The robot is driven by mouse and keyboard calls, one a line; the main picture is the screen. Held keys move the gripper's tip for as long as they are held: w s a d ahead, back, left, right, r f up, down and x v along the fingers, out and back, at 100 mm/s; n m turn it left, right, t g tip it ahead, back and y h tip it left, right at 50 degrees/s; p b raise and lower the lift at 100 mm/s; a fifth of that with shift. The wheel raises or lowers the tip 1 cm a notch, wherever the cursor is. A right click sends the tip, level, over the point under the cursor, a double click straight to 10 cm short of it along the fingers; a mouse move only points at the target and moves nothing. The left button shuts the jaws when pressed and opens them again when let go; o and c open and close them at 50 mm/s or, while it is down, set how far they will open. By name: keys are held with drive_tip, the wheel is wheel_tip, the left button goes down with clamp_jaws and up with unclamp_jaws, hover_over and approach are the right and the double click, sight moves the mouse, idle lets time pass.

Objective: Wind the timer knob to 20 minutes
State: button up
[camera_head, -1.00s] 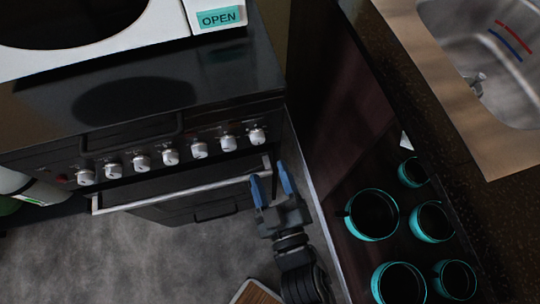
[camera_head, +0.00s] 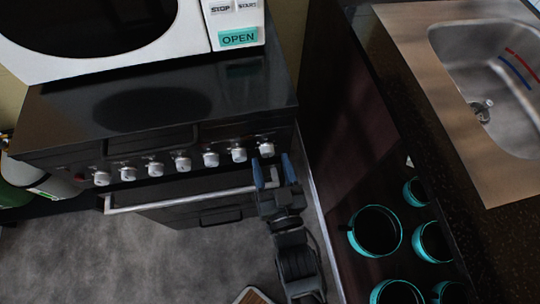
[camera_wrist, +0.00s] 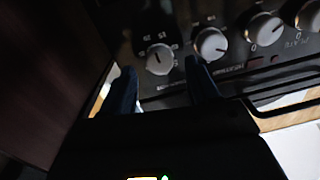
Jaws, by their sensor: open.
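The timer knob appears to be the rightmost white knob (camera_head: 266,149) on the stove's front panel. In the wrist view it is the leftmost knob (camera_wrist: 160,59), with small numbers printed around it. I cannot read clearly which number its mark points to. My gripper (camera_head: 272,165) is open, its two blue fingers pointing at the panel around this knob's position. In the wrist view the fingers of my gripper (camera_wrist: 161,82) appear to either side of and below the knob, with nothing between them. I cannot tell whether they touch it.
Several similar knobs (camera_head: 239,155) line the panel. The oven handle (camera_head: 190,197) runs below them. A microwave (camera_head: 110,65) stands on the stove top. A dark cabinet side (camera_head: 335,140) is close to the right. Teal-rimmed cups (camera_head: 375,232) stand right of my arm.

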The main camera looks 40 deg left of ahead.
drive_tip(key=shift+x, duration=1.05)
drive_tip(key=c, duration=1)
